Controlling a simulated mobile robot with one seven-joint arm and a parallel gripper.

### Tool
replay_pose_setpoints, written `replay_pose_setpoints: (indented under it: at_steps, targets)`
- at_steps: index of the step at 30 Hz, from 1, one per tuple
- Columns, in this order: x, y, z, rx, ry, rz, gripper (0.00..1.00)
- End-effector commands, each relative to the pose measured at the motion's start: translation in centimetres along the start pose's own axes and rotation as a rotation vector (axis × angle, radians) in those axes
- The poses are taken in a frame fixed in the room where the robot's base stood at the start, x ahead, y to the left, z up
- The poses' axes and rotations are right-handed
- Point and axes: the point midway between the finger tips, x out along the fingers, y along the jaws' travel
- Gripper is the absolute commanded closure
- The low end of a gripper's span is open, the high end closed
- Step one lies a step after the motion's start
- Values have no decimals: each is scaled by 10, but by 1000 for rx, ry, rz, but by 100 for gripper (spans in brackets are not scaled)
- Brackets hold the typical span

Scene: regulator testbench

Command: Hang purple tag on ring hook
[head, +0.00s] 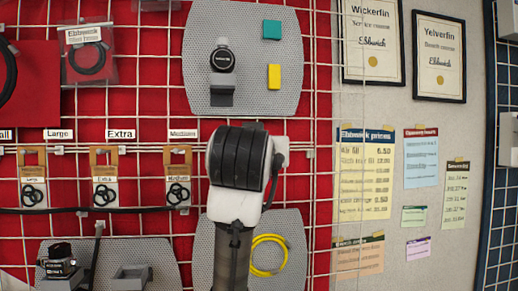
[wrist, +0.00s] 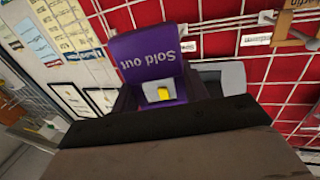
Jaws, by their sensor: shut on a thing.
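The purple tag (wrist: 146,52) with the upside-down words "Sold out" shows at the top of the wrist view. My gripper (wrist: 165,100) is shut on its lower part, and the dark gripper body hides what lies below. In the head view my own arm hides the gripper and the tag. Tan cards with black rings hang in a row on the red wall: a left one (head: 33,180), a middle one (head: 105,180) and a right one (head: 178,180). I cannot tell which of their hooks is the ring hook. The tag looks apart from these cards.
A grey panel (head: 280,45) holds a black gauge (head: 222,59), a teal block (head: 272,29) and a yellow block (head: 274,77). A lower grey panel (head: 290,225) carries a yellow cable loop (head: 268,262). White wire grid covers the wall. Price sheets (head: 364,172) hang at right.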

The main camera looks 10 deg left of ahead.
Motion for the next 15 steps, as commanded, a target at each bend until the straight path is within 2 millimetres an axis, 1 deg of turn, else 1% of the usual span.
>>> replay_pose_setpoints:
  at_steps: [15]
  targets:
    - [27,-8,2,0,-2,-1,77]
